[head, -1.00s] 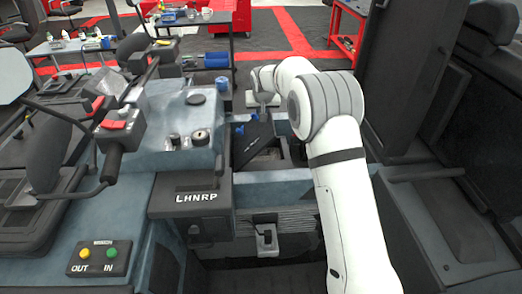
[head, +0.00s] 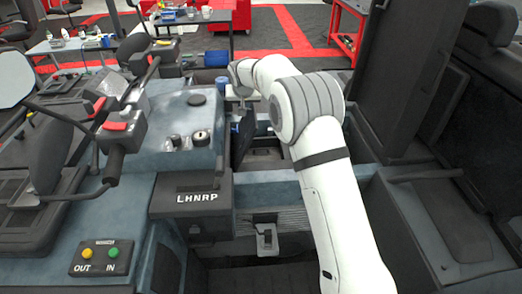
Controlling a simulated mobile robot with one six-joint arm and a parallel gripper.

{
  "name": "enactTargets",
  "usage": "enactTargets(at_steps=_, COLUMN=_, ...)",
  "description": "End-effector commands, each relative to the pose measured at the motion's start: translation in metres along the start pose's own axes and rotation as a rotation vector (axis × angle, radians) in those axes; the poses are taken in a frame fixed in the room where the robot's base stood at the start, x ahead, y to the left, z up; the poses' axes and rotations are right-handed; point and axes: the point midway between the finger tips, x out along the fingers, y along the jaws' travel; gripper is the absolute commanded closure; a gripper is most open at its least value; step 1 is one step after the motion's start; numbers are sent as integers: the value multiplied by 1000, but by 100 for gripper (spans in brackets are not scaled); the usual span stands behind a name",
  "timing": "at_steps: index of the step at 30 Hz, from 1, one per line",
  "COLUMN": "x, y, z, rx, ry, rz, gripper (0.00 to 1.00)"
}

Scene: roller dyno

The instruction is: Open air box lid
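The air box lid (head: 243,142) is a dark panel in the middle of the head view. It stands steeply tilted along the left side of an open dark compartment (head: 268,158), beside the blue-grey console. A small blue part shows at the lid's upper left. My gripper (head: 242,108) is at the far end of my white arm, pointing down at the lid's upper end. Its fingers are small and partly hidden, so I cannot tell whether they touch the lid or are open or shut.
The console with knobs (head: 196,138) and LHNRP panel (head: 190,198) stands close on the left. A tall dark panel (head: 425,75) and a seat (head: 496,100) are on the right. A table (head: 200,18) and red cart (head: 346,35) stand farther back.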

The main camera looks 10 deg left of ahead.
Motion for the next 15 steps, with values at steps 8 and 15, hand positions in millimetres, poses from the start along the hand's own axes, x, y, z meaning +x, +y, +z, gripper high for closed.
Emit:
enactTargets(at_steps=8, x=8, y=-15, z=14, rx=-5, ry=-35, rz=2, gripper=100)
enactTargets(at_steps=15, x=6, y=-36, z=13, rx=-5, ry=-36, rz=2, gripper=100)
